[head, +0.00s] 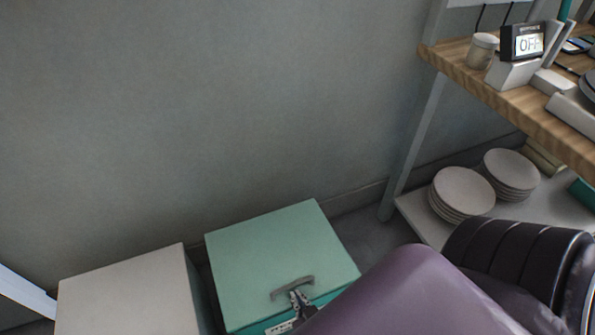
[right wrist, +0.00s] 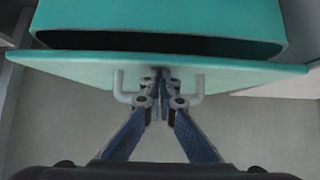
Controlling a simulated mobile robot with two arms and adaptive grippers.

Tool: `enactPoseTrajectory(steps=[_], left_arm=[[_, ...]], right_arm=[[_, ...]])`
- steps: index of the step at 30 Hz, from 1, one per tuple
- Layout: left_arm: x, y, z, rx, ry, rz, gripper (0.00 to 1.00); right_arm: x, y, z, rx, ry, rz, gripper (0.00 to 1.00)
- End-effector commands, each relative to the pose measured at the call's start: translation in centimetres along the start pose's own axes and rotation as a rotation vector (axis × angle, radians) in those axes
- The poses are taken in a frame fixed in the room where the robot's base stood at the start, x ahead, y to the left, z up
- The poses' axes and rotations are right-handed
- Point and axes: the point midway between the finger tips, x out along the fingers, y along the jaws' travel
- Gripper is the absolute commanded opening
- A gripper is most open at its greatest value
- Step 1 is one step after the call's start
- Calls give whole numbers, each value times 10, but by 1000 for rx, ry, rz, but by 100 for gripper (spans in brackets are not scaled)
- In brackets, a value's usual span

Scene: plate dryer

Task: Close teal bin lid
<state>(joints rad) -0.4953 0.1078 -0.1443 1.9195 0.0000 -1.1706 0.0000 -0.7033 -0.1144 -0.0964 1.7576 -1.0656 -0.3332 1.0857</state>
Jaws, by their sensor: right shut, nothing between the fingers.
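The teal bin (head: 272,322) stands on the floor by the wall, with a pale green lid (head: 270,238) on top. A grey bar handle (head: 292,287) is near the lid's front edge. In the right wrist view a dark gap shows between the lid (right wrist: 75,63) and the bin body (right wrist: 160,18), so the lid looks slightly raised. My right gripper (head: 297,297) is at the handle. In the wrist view the fingertips (right wrist: 160,80) meet between the two ends of the handle (right wrist: 197,92), shut and empty. Whether they touch it is unclear. My left gripper is out of view.
A white bin (head: 125,290) stands close to the left of the teal bin. To the right is a shelf rack with a wooden shelf (head: 480,85) and stacked plates (head: 463,190) on its lower shelf. My right arm covers the lower right.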

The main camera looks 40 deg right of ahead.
Motion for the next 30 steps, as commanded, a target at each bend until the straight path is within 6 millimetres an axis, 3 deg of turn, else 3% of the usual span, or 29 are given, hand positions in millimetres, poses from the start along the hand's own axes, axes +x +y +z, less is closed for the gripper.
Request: enactPoseTrajectory(steps=[20,30], left_arm=[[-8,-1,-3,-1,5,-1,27],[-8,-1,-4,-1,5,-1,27]], right_arm=[[1,0,2,1,0,0,0],[-22,0,-27,1,3,1,0]])
